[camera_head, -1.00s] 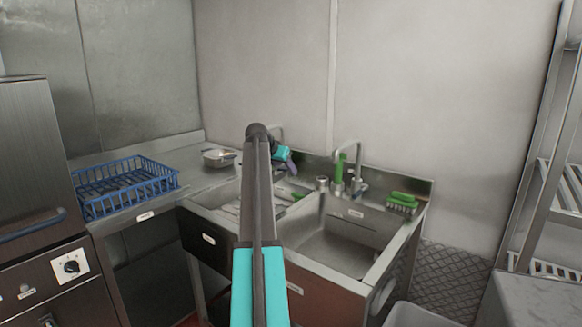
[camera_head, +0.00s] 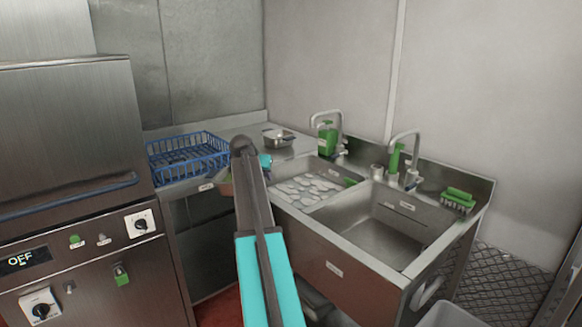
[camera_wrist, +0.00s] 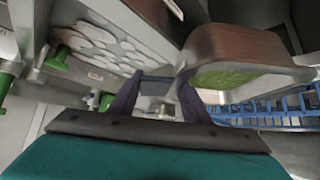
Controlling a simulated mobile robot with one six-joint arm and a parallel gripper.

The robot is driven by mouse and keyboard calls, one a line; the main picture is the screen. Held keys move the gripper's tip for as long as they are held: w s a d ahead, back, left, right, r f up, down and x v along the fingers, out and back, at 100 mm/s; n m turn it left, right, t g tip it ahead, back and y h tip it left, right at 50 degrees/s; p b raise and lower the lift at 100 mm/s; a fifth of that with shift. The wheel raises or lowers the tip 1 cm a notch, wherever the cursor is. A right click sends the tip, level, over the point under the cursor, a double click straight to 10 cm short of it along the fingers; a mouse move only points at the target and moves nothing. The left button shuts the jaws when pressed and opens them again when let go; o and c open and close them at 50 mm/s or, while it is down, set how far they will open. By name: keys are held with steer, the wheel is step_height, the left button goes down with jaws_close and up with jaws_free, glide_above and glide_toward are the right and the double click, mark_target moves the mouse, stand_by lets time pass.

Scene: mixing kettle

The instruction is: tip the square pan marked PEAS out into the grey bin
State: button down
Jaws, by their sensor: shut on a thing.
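My gripper, seen in the wrist view with its two purple fingers (camera_wrist: 158,88), is shut on a steel pan (camera_wrist: 240,48). The pan is at the right finger, with green contents (camera_wrist: 235,77) like peas inside. The exact grip point is unclear, and no PEAS mark is readable. In the head view my arm hides most of the gripper; a teal part (camera_head: 265,160) shows beside the arm, and a small part of the pan (camera_head: 225,182) shows to its left. A light grey bin (camera_head: 452,314) is cut off at the bottom right.
A double sink stands ahead, with plates in the left basin (camera_head: 305,187) and an empty right basin (camera_head: 385,240). A blue rack (camera_head: 188,158) and a steel pan (camera_head: 278,138) are on the counter. A steel machine (camera_head: 75,130) stands at the left.

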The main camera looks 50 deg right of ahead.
steer(key=w+a+f+n+t+y+p, duration=0.15)
steer(key=w+a, duration=0.25)
steer(key=a, duration=0.6)
steer(key=w+a+f+n+t+y, duration=0.1)
steer(key=w+a+n, duration=0.25)
steer(key=a, duration=0.65)
steer(key=w+a+f+n+t+y, duration=0.1)
steer(key=w+a, duration=0.4)
steer(key=a, duration=0.5)
steer(key=a+f+n+t+y+p, duration=0.1)
steer(key=a+n+y, duration=0.1)
steer(key=a, duration=1.4)
steer(key=s+a+f+n+y, duration=0.1)
steer(key=a+n, duration=0.4)
steer(key=a, duration=1.2)
steer(key=shift+f+t+y+p, duration=0.35)
steer(key=shift+f+y, duration=0.05)
steer(key=shift+y, duration=0.45)
steer(key=shift+s, duration=0.15)
